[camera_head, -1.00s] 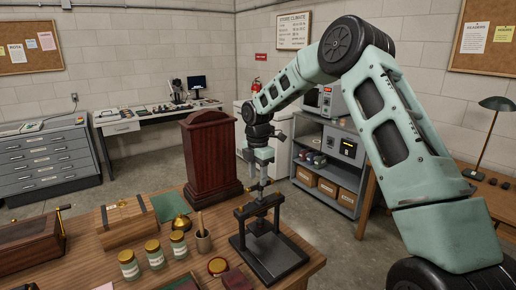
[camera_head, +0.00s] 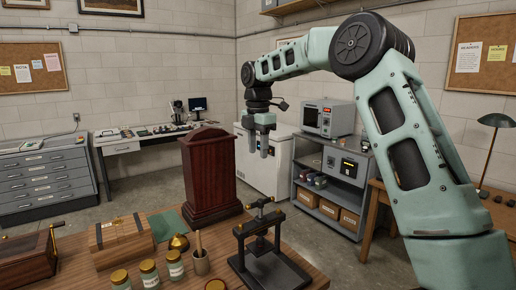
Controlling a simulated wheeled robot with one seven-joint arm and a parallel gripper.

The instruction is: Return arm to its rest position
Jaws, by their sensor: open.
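My arm reaches in from the right side of the head view and bends at a high elbow. My gripper (camera_head: 264,150) hangs from its end, pointing down, open with nothing between its fingers. It is in the air above a small black press (camera_head: 268,262) with a T-handle, clear of it. The press stands upright on the wooden table (camera_head: 190,281) near its right edge. A dark red wooden pedestal case (camera_head: 209,178) stands just left of the gripper in the picture.
On the table are a wooden box (camera_head: 121,240), several jars (camera_head: 148,273), a mortar with a pestle (camera_head: 201,262) and a brass bell (camera_head: 179,243). A grey shelf unit (camera_head: 330,190) with a microwave-like device (camera_head: 328,117) stands behind. A side table with a lamp is at right.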

